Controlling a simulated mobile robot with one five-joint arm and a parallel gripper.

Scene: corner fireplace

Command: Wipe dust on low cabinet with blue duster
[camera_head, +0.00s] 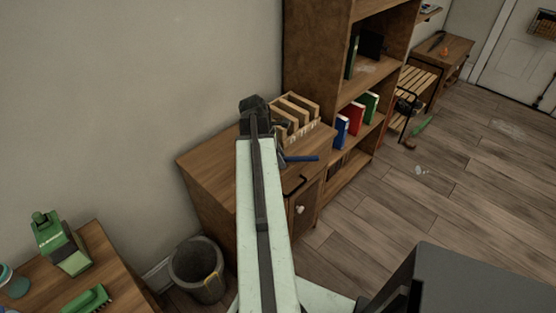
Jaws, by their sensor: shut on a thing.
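The low cabinet (208,167) stands against the wall in the middle of the view, with a brown wooden top and a door at its front right. My pale arm reaches over its top and hides part of it. My gripper (281,157) is small and partly hidden by the arm, above the right part of the cabinet top. It is shut on the blue duster (304,159), of which a thin blue part sticks out to the right. The rest of the duster is hidden. I cannot tell whether it touches the top. No dust is clearly visible on the bare cabinet top.
A slotted wooden rack (297,112) stands at the back of the cabinet top, close to my gripper. A tall bookshelf (318,50) rises just right. A dark bin (197,270) stands front left, near a table (122,285) with green items. Floor at right is mostly clear.

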